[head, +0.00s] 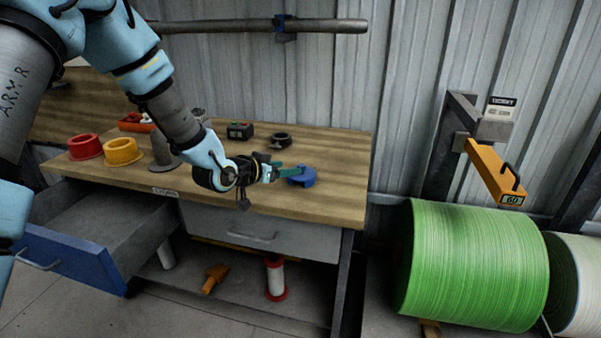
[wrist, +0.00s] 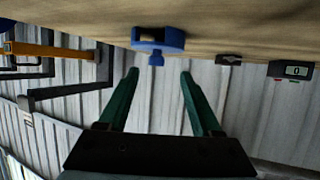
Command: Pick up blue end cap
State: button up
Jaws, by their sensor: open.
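The blue end cap (head: 301,177) lies on the wooden workbench toward its right end. In the wrist view the blue end cap (wrist: 157,42) shows at the top, beyond the fingertips and roughly centred between them. My gripper (head: 290,170) reaches over the bench from the left, its green fingers close beside the cap in the head view. In the wrist view my gripper (wrist: 158,75) has its two green fingers spread apart with nothing between them. I cannot tell whether a fingertip touches the cap.
The workbench (head: 335,155) also holds a red ring (head: 85,147), a yellow ring (head: 122,151), a dark box with a display (head: 240,131) and a black part (head: 281,140). A blue-fronted drawer (head: 70,262) stands open. A green roll (head: 475,265) stands right of the bench.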

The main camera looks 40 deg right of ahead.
aim_at(297, 176)
jog(key=shift+s+p+x, duration=0.15)
jog(key=shift+p+x, duration=0.35)
jog(key=shift+x, duration=0.95)
jog(key=shift+s+p+x, duration=0.15)
jog(key=shift+p+x, duration=0.3)
jog(key=shift+x, duration=0.95)
jog(key=shift+f, duration=0.2)
grip_shut()
